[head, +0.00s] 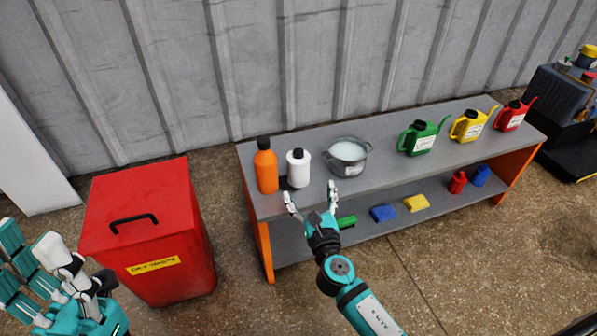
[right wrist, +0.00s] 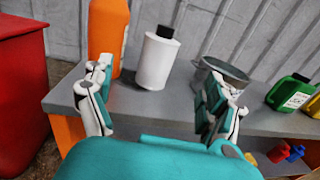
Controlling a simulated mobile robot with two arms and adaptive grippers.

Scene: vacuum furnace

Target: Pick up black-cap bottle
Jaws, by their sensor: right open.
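A white bottle with a black cap (head: 298,170) stands upright near the left end of the bench's top shelf. It also shows upright in the right wrist view (right wrist: 156,62). An orange bottle (head: 267,172), also with a black cap, stands just left of it. My right gripper (head: 311,197) is open and empty at the bench's front edge, in front of the white bottle and apart from it. In the right wrist view the bottle shows between its spread fingers (right wrist: 160,100). My left gripper (head: 42,275) is at the lower left; its opening is unclear.
A grey metal pot (head: 347,157) stands right of the white bottle. Green (head: 421,137), yellow (head: 470,126) and red cans (head: 513,116) stand farther right on the grey bench (head: 385,170). Sponges and small items lie on the lower shelf. A red bin (head: 150,225) stands left.

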